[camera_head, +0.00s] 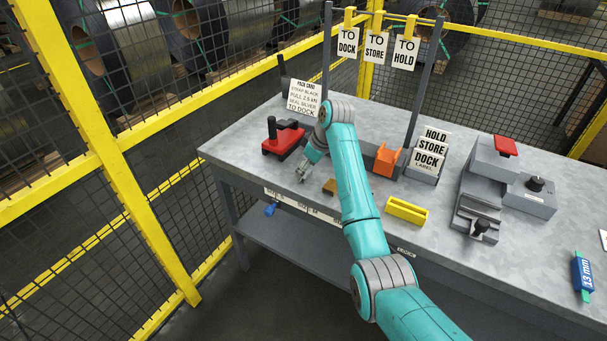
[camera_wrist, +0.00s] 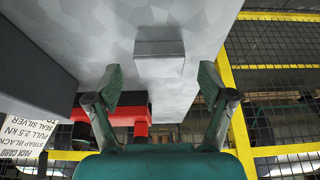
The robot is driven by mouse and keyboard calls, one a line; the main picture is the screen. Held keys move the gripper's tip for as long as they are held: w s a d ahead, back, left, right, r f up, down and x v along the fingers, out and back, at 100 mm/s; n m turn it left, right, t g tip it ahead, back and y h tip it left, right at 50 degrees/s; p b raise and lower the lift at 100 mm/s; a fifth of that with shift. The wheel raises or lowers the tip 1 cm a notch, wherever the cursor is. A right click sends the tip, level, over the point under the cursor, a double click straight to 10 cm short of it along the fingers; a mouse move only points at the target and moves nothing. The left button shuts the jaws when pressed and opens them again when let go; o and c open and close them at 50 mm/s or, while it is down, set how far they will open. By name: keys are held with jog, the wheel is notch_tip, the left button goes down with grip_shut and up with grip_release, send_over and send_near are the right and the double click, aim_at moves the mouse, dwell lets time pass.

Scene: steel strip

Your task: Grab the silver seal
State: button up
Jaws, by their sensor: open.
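A grey, silver-looking block, which I take for the silver seal (camera_wrist: 160,49), lies on the bench top in the wrist view. It sits just beyond my fingertips and between their lines, apart from both. My gripper (camera_wrist: 162,80) is open and empty, with its fingers spread wide. In the head view my gripper (camera_head: 302,174) is low over the front left part of the bench. I cannot make out the silver seal there, as the gripper covers that spot. A brass-coloured block (camera_head: 330,187) lies right of it, partly behind my arm.
A red tool with a black handle (camera_head: 283,138) stands behind my gripper. The pack card (camera_head: 304,97), reading seal silver, stands at the back left. An orange block (camera_head: 385,160), a yellow holder (camera_head: 407,210) and a grey machine (camera_head: 490,185) stand to the right.

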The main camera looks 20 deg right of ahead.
jog(key=shift+w+a+f, duration=0.15)
jog(key=shift+f, duration=0.35)
jog(key=c, duration=1.1)
jog(key=shift+r, duration=0.15)
jog(key=shift+c, duration=0.2)
